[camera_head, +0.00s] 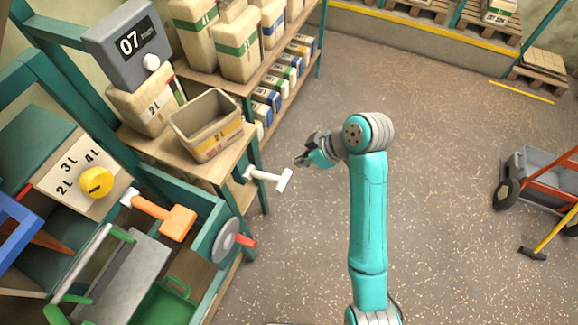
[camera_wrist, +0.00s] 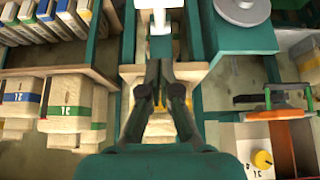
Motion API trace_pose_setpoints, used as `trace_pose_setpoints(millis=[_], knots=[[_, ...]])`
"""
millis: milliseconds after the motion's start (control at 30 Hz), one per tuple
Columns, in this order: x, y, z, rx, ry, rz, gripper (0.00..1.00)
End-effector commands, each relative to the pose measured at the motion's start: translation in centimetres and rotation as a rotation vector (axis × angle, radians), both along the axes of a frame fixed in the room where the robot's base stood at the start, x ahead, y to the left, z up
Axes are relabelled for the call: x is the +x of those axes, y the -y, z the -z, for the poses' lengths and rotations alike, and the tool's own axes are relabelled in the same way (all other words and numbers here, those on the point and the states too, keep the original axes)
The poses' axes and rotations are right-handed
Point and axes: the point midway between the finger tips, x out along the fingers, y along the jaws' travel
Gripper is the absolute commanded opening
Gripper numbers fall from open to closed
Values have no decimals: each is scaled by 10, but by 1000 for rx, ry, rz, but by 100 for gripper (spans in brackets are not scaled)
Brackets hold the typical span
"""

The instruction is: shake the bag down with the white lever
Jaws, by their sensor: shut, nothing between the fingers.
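The white lever (camera_head: 270,178) sticks out to the right from the teal frame below the wooden shelf, with a crossbar at its end. In the wrist view the white lever (camera_wrist: 160,18) is at the top, straight beyond my fingertips. My gripper (camera_head: 301,161) is shut and empty, just right of and slightly above the crossbar, with a small gap in the head view. The shut fingers (camera_wrist: 166,68) also show in the wrist view. An open-topped tan bag (camera_head: 213,151) marked 2 L stands upright on the shelf above the lever. Its contents cannot be made out.
An orange-headed lever (camera_head: 170,216), a grey wheel with a red handle (camera_head: 226,241) and a yellow dial (camera_head: 96,182) are at left.

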Motion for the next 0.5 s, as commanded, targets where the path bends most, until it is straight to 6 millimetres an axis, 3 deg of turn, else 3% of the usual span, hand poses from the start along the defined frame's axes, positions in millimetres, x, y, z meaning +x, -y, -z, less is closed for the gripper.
trace_pose_setpoints(millis=[500], knots=[[2,-5,8,-1,-2,-3,0]])
